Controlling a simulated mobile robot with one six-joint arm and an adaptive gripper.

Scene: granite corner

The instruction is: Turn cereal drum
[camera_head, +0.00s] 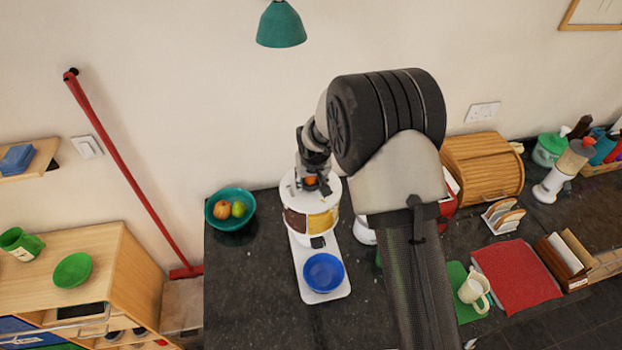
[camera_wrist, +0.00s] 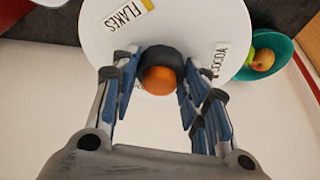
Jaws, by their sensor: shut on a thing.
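The cereal drum (camera_head: 322,222) is a white round dispenser with windows showing brown and yellow cereal. It stands on a white base (camera_head: 311,284) on the dark counter. The drum's white top (camera_wrist: 190,25) carries the labels FLAKES (camera_wrist: 128,15) and COCOA (camera_wrist: 218,60). At its centre is a dark knob with an orange top (camera_wrist: 159,80). My gripper (camera_head: 312,184) is over the drum's top, and its fingers (camera_wrist: 157,72) are shut on the knob from both sides. A blue bowl (camera_head: 323,272) sits on the base below the drum's front outlet. My fingers partly hide the drum top.
A teal fruit bowl (camera_head: 246,226) stands left of the drum. My arm hides part of the counter at right. Beyond it are a wooden bread bin (camera_head: 484,168), a toast rack (camera_head: 503,217), a cream mug (camera_head: 474,291) and a red mat (camera_head: 515,275). A teal lamp (camera_head: 281,26) hangs above.

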